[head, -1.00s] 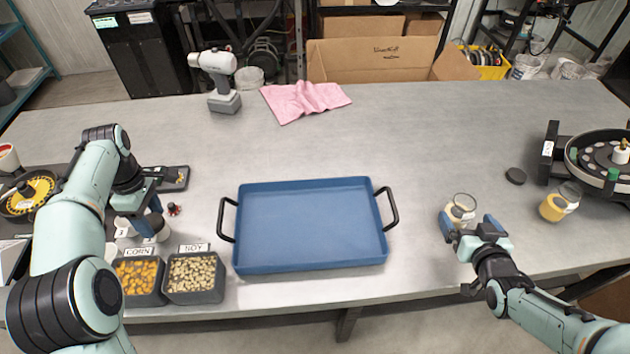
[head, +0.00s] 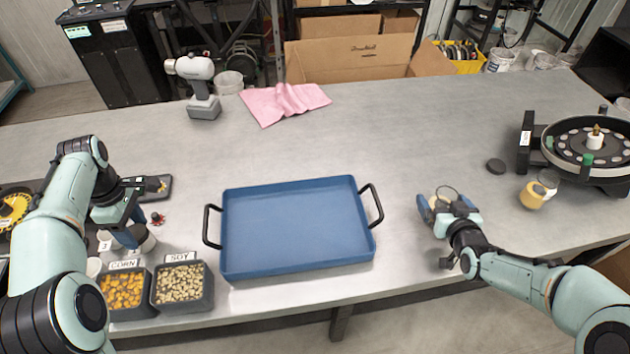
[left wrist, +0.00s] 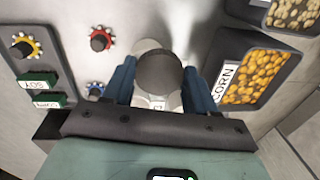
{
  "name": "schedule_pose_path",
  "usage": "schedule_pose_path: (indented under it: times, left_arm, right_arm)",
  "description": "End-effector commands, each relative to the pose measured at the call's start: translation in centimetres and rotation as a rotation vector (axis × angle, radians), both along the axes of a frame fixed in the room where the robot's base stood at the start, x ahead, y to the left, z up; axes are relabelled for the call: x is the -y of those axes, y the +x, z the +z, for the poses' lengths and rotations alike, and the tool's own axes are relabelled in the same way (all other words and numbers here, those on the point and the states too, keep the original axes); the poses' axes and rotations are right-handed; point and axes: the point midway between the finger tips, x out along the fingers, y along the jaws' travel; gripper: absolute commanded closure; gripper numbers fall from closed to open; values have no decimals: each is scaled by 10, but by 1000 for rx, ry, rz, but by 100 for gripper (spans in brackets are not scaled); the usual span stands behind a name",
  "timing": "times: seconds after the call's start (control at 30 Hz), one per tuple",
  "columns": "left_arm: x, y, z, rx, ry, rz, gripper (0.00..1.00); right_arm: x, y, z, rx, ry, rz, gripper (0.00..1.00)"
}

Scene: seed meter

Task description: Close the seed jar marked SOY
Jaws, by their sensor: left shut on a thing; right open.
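My right gripper (head: 447,206) is open, with its fingers on either side of a clear jar (head: 447,192) holding pale yellow contents. Whether they touch it cannot be told. A second open-looking jar (head: 534,195) with yellow contents stands further right. No SOY mark is readable on either jar. My left gripper (head: 138,228) is low at the left, shut on a whitish cup-like piece with a dark round top (left wrist: 160,72). Its label is unreadable.
A blue tray (head: 297,268) lies mid-table. Bins marked CORN (head: 130,312) and SOY (head: 182,304) stand at the front left. A round seed-plate device (head: 590,150) stands at the right.

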Motion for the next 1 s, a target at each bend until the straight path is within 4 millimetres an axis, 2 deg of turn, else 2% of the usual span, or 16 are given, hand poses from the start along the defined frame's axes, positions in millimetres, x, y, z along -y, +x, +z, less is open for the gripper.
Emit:
schedule_pose_path:
  times: [0.17,0.2,0.37,0.77,0.87,1.0]
  left_arm:
    - [0,0,0,0,0,0,71]
    - [0,0,0,0,0,0,71]
    - [0,0,0,0,0,0,71]
    - [0,0,2,1,0,0,71]
    - [0,1,4,1,0,0,71]
    - [0,2,10,4,0,0,71]
  right_arm:
    - [0,0,0,0,0,0,1]
    - [0,0,0,0,0,0,14]
    - [0,0,0,0,0,0,66]
    - [0,0,8,4,-2,1,67]
    - [0,0,19,6,-3,1,67]
    - [0,1,47,9,-5,2,67]
